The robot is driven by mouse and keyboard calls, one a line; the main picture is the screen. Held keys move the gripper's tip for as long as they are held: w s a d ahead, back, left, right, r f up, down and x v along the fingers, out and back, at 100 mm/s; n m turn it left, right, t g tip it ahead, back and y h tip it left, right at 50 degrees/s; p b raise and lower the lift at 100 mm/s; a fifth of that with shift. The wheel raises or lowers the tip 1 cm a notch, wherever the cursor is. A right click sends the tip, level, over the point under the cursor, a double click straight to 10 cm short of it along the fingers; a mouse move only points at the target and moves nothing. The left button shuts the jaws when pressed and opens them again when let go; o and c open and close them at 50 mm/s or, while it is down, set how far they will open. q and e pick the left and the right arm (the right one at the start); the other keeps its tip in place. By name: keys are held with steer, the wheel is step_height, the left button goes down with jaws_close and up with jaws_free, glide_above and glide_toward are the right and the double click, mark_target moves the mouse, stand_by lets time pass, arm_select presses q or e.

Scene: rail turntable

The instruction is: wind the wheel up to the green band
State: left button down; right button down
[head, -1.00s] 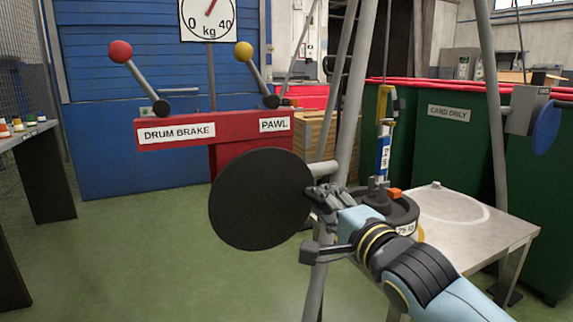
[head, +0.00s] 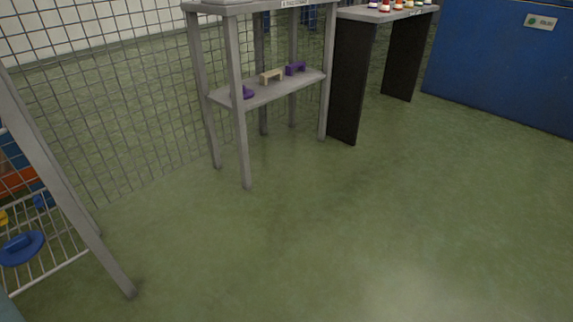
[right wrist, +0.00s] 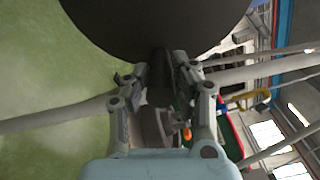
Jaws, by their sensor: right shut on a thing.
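The wheel (right wrist: 155,22), a large dark round disc, fills the top of the right wrist view. A dark handle (right wrist: 160,65) runs from it down between my right gripper's fingers. My right gripper (right wrist: 160,78) is shut on that handle, just below the disc's edge in the picture. The fingers hide part of the handle. The head view is turned away from the wheel, so neither the wheel, the dial nor my right gripper shows there. The green band is not in view. My left gripper is not in view.
In the head view a grey shelf stand (head: 285,90) holds small purple and cream pieces. A dark-legged bench (head: 356,80) and a blue cabinet (head: 500,65) stand behind. A wire rack (head: 45,255) is at the left. The green floor between is clear.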

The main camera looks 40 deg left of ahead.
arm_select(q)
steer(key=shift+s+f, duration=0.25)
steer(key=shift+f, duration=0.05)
arm_select(e)
steer(key=shift+s+a+f+m, duration=0.15)
steer(key=shift+f+m, duration=0.35)
steer(key=shift+f, duration=0.35)
arm_select(q)
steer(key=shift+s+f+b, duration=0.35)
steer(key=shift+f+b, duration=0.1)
steer(key=shift+b, duration=0.2)
arm_select(e)
steer(key=f+m, duration=0.1)
steer(key=a+f+m, duration=0.1)
steer(key=m, duration=0.1)
steer(key=shift+a+m, duration=0.3)
arm_select(q)
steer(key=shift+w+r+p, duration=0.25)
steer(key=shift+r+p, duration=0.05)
steer(key=shift+p, duration=0.05)
arm_select(e)
steer(key=shift+a+f+m, duration=0.45)
steer(key=shift+a+m, duration=0.15)
steer(key=shift+m, duration=0.3)
steer(key=shift+a+f+m, duration=0.4)
steer(key=shift+a+m, duration=0.15)
steer(key=shift+m, duration=0.35)
